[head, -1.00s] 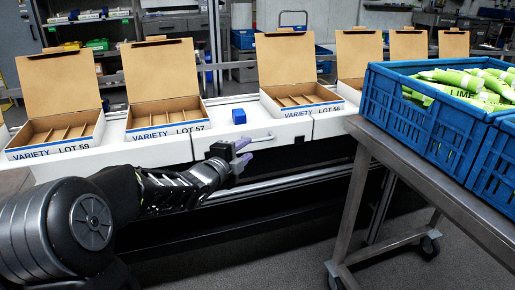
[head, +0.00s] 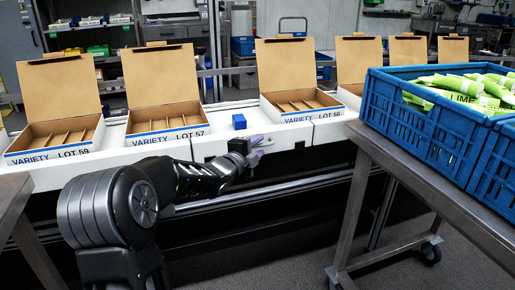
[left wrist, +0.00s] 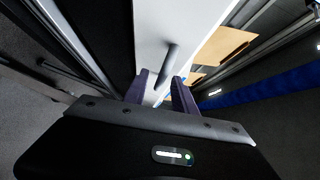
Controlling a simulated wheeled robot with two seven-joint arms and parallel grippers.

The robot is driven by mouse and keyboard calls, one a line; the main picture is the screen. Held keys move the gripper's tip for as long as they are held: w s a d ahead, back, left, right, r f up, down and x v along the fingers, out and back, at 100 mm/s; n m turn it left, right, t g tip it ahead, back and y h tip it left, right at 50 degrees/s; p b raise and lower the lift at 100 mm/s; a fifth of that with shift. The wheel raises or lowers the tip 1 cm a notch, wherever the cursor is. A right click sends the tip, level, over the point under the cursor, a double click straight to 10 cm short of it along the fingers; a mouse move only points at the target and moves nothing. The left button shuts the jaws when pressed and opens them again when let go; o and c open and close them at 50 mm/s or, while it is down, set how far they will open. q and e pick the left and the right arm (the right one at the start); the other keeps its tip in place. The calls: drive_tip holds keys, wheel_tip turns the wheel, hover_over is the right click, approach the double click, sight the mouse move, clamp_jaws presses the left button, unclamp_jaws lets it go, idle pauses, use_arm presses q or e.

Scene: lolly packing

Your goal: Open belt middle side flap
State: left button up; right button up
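The white middle side flap (head: 215,147) of the belt is closed and upright, set between two seams on the belt's front. Its bar handle (left wrist: 168,62) shows in the left wrist view just ahead of the fingers, in line with the gap between them. In the head view the handle is mostly hidden behind the fingers. My left gripper (head: 257,149) is at the flap's handle with its purple-grey fingers apart. The fingers also show in the left wrist view (left wrist: 160,94), spread and not closed on the handle. My right gripper is not in view.
Several open variety boxes (head: 165,118) stand along the belt, with a small blue block (head: 239,122) on the belt above the flap. Blue crates (head: 405,108) of green packets sit on a metal table (head: 385,160) at right. Another table edge (head: 12,200) is at left.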

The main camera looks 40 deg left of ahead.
use_arm(q)
clamp_jaws()
idle(1.4)
